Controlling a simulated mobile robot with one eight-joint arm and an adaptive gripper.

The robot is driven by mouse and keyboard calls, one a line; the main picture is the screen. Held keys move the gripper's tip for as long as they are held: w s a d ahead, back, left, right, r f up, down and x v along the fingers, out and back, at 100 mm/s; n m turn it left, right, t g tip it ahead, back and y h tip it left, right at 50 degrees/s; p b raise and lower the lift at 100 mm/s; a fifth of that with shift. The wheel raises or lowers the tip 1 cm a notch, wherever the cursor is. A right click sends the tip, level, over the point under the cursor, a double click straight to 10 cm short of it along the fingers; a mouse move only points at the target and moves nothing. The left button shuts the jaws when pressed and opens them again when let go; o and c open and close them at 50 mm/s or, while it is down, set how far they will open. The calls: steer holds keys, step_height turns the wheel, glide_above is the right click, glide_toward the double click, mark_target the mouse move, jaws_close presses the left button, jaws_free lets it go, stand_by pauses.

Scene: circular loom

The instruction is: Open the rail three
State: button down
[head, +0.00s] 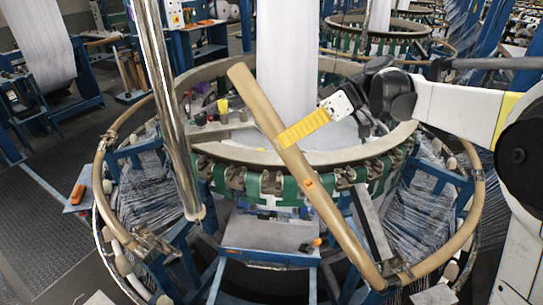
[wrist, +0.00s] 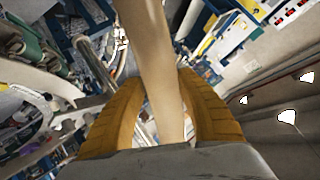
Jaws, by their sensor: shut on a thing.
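A tan rail segment (head: 322,208) of the circular loom is tilted up in the middle of the head view. Its lower end is at the front right of the outer ring, and its upper end stands free in front of the white fabric. In the wrist view the rail (wrist: 152,50) runs between both fingers (wrist: 158,85). The fingers hide part of the rail there.
The tan outer ring (head: 107,160) continues at left and right, with a gap at the front. A shiny metal pole (head: 168,110) stands left of the rail. A blue-framed step (head: 268,240) is at the front centre. Dark floor (head: 60,140) is free at left.

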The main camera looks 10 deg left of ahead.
steer(key=shift+v, duration=1.15)
steer(key=shift+f, duration=0.1)
steer(key=c, duration=0.8)
jaws_free()
steer(key=v, duration=1.2)
steer(key=shift+w+d+f, duration=0.1)
steer(key=shift+d, duration=0.05)
